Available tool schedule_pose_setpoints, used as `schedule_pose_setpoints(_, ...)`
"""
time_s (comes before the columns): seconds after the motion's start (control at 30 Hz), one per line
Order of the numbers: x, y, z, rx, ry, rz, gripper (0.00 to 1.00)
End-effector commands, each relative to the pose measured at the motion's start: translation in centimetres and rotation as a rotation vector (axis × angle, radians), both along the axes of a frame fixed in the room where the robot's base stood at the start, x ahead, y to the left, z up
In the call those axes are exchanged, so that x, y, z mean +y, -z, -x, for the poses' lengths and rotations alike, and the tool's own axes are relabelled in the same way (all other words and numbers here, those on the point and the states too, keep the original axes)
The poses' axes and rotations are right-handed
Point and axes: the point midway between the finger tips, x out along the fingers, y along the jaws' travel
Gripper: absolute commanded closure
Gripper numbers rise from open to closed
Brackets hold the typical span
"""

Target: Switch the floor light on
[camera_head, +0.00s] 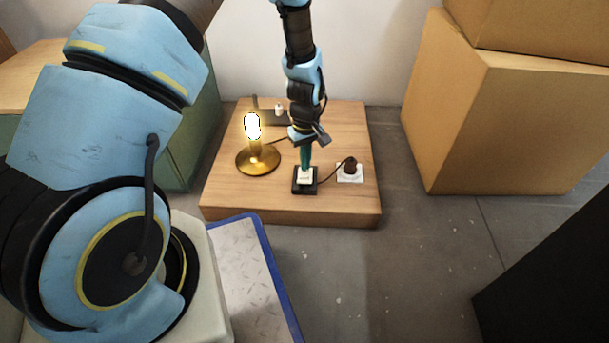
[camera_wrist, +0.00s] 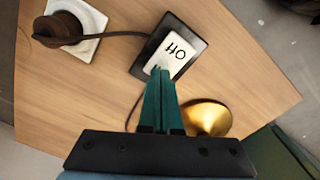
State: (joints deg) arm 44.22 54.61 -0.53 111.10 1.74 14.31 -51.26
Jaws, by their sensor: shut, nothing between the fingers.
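The floor light (camera_head: 258,160) stands on the left of a low wooden platform, with a round brass base and a bare bulb that glows bright. Its brass base also shows in the wrist view (camera_wrist: 207,118). The switch (camera_head: 305,187) is a white rocker in a black frame, right of the lamp. In the wrist view the rocker (camera_wrist: 172,48) bears the word "Off", seen upside down. My gripper (camera_head: 305,167) points down with its green fingers shut and empty. The tips (camera_wrist: 160,72) are at the rocker's near edge and seem to touch it.
A dark plug (camera_head: 350,165) sits in a white wall-type socket (camera_head: 348,180) right of the switch, with a black cable to the switch. A small white object (camera_head: 279,109) stands at the platform's back. Cardboard boxes (camera_head: 500,120) stand right; a black block (camera_head: 550,270) is front right.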

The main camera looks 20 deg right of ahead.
Motion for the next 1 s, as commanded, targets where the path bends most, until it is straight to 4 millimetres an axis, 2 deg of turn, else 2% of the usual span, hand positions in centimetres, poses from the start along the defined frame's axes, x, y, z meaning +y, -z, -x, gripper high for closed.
schedule_pose_setpoints(0.1,0.0,-1.3,0.0,0.000,0.000,0.000,1.00)
schedule_pose_setpoints(0.73,0.0,-6.1,0.0,0.000,0.000,0.000,1.00)
schedule_pose_setpoints(1.0,0.0,-6.6,0.0,0.000,0.001,0.000,1.00)
